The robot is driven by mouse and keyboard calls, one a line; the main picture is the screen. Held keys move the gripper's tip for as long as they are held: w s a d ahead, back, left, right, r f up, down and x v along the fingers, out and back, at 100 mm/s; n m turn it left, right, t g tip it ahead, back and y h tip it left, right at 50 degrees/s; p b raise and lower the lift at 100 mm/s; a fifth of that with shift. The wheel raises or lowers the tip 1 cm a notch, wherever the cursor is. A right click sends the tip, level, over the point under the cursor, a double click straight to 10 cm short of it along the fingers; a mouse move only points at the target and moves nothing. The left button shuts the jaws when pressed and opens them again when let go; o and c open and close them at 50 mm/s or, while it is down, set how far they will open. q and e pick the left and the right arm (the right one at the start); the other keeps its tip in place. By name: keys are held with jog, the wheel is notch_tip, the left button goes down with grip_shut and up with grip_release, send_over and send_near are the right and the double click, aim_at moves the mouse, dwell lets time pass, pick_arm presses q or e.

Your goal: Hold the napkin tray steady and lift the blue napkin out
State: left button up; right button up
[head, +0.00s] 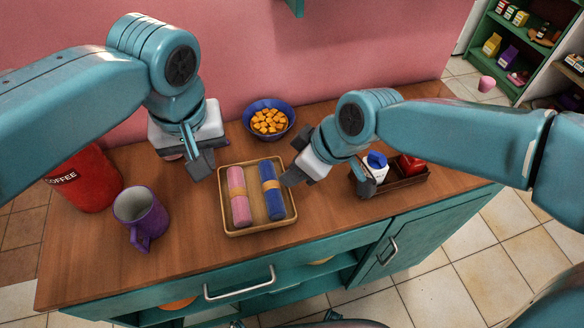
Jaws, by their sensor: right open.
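The napkin tray (257,230) is a shallow tan tray with a raised rim, on the wooden counter. The rolled blue napkin (270,173) lies on its right side, with an orange band around it. A rolled pink napkin (239,213) lies beside it on the left, also banded. My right gripper (291,178) is open, with its fingers by the tray's right rim, close to the blue napkin. My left gripper (200,166) is near the tray's upper left corner. Its fingers partly hide each other, so its opening is unclear.
A blue bowl of orange pieces (270,104) stands behind the tray. A purple mug (141,216) and a red coffee canister (84,180) stand at left. A dark caddy (403,184) holding a blue-capped white container (375,167) and a red item is at right.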

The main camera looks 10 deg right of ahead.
pick_arm(q)
jog(key=f, duration=0.5)
jog(key=w+f, duration=0.1)
jog(key=f, duration=0.4)
jog(key=w+f, duration=0.1)
jog(key=f, duration=0.5)
jog(key=shift+w+a+f, duration=0.1)
jog(key=shift+w+a, duration=0.1)
pick_arm(e)
jog(key=shift+s+a+f, duration=0.1)
jog(key=shift+s+a, duration=0.15)
jog(key=shift+s, duration=0.05)
pick_arm(q)
jog(key=shift+c, duration=0.3)
